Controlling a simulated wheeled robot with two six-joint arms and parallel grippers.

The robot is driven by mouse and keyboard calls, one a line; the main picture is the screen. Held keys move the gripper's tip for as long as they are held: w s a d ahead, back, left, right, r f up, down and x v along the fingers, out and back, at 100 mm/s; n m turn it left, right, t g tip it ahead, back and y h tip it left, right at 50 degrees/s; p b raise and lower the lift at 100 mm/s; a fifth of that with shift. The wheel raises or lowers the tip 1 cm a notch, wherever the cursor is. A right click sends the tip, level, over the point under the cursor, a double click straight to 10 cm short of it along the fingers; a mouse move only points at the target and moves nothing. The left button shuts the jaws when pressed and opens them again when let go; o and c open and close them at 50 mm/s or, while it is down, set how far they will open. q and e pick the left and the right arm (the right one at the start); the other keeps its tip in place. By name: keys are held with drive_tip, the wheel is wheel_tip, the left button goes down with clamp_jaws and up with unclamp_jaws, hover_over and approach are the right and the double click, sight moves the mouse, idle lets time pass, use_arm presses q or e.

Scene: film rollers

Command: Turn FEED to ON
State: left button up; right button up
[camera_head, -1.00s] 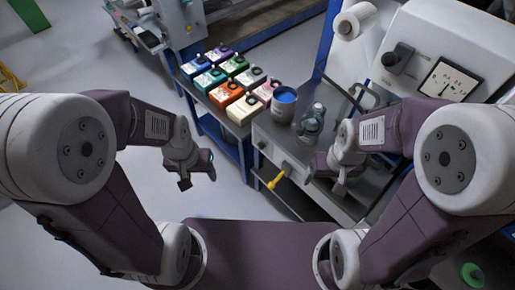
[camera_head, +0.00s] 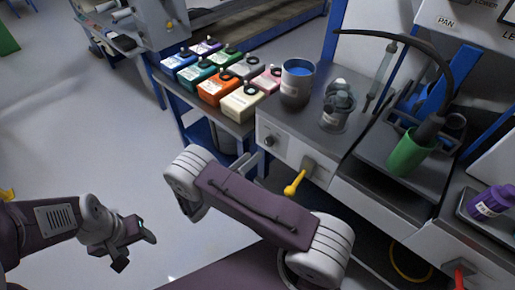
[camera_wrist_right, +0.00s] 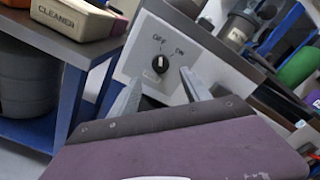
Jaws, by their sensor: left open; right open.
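A small black rotary knob (camera_wrist_right: 160,63) with OFF and ON printed above it is on a pale panel in the right wrist view. Its white mark appears to point up towards OFF. No FEED label is readable. The knob also shows in the head view (camera_head: 268,141), on the front of the grey cabinet (camera_head: 288,152). My right gripper (camera_wrist_right: 158,94) is open and empty, its fingers pointing at the panel just below the knob, apparently not gripping it. In the head view it is mostly hidden by my arm. My left gripper (camera_head: 133,243) is open and empty over the floor.
A yellow lever (camera_head: 295,183) sticks out of the cabinet right of the knob. Ink boxes (camera_head: 214,86) stand on the blue-framed table at left. A blue-filled can (camera_head: 297,84), clear jar (camera_head: 336,107) and green bottle (camera_head: 410,152) are on top. Floor at left is free.

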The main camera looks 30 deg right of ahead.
sight(267, 144)
drive_tip(key=x, duration=0.8)
drive_tip(key=shift+d+b, duration=0.25)
drive_tip(key=shift+b, duration=0.15)
drive_tip(key=shift+c, duration=0.2)
clamp_jaws()
drive_tip(key=shift+m, duration=0.5)
drive_tip(key=m, duration=0.4)
drive_tip(key=shift+f+m, duration=0.1)
drive_tip(key=shift+m, duration=0.3)
drive_tip(key=m, duration=0.6)
drive_tip(key=shift+m, duration=0.3)
